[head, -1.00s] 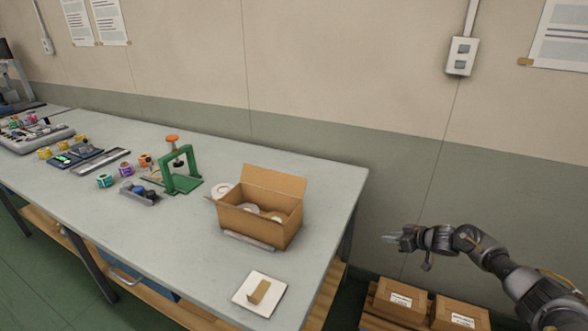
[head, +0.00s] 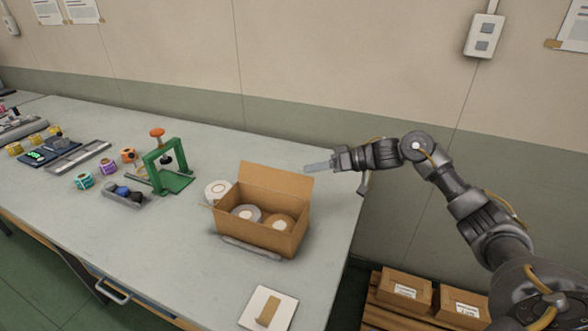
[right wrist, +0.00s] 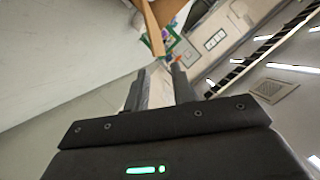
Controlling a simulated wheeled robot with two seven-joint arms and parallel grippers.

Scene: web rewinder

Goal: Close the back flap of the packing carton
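A brown carton edge (right wrist: 152,30) shows beyond the fingertips. My left gripper is not in view.
A green press (head: 166,168) and a white roll (head: 217,190) stand left of the carton. A white pad with a brown piece (head: 285,318) lies near the table's front edge. The wall is behind the table. Boxes (head: 405,290) sit low at the right.

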